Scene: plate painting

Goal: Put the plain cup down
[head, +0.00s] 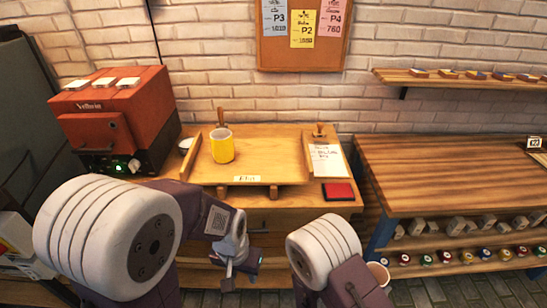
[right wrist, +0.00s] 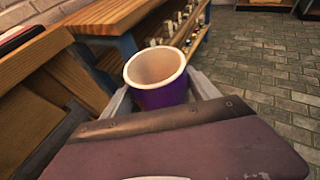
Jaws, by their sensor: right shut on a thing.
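My right gripper (right wrist: 165,98) is shut on a purple cup (right wrist: 162,95) with a pale rim and inside. The cup is upright, its mouth facing up, and seems empty. In the head view only part of its rim (head: 379,272) shows behind my right arm, which hides the gripper. The cup is in the air over the floor, in front of the benches. A yellow cup (head: 221,149) stands upright on the wooden board (head: 270,150) of the left bench. My left gripper (head: 240,266) hangs in front of that bench, with nothing seen in it; its jaw gap is unclear.
A red oven-like machine (head: 117,118) stands at the back left. A card (head: 326,160) and a red pad (head: 338,191) lie on the left bench's right side. The right bench top (head: 450,175) is mostly clear; its lower shelf holds several small coloured pots (head: 445,256).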

